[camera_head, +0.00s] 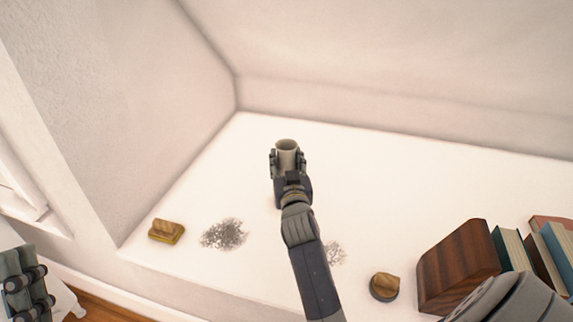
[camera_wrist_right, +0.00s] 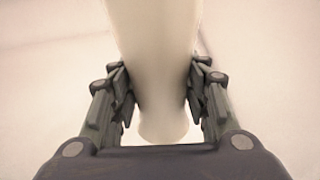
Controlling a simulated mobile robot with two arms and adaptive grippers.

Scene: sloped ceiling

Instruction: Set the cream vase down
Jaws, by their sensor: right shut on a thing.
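The cream vase (camera_head: 287,146) is upright over the white surface (camera_head: 370,175), near its back left corner. My right gripper (camera_head: 287,162) is shut on it, with its fingers on both sides. In the right wrist view the pale vase (camera_wrist_right: 160,70) stands between the two finger pads of the gripper (camera_wrist_right: 160,92), its rounded lower end showing below them. I cannot tell whether its base touches the surface. Part of my left gripper (camera_head: 25,285) shows at the lower left edge, away from the vase; its fingertips are not clear.
A wooden-backed brush or sponge (camera_head: 167,231) lies front left, beside a grey dirt patch (camera_head: 224,234). A second patch (camera_head: 335,252) and a round wooden-topped item (camera_head: 384,287) are right of my arm. A brown wooden block (camera_head: 458,265) and books (camera_head: 512,248) stand right. The back middle is clear.

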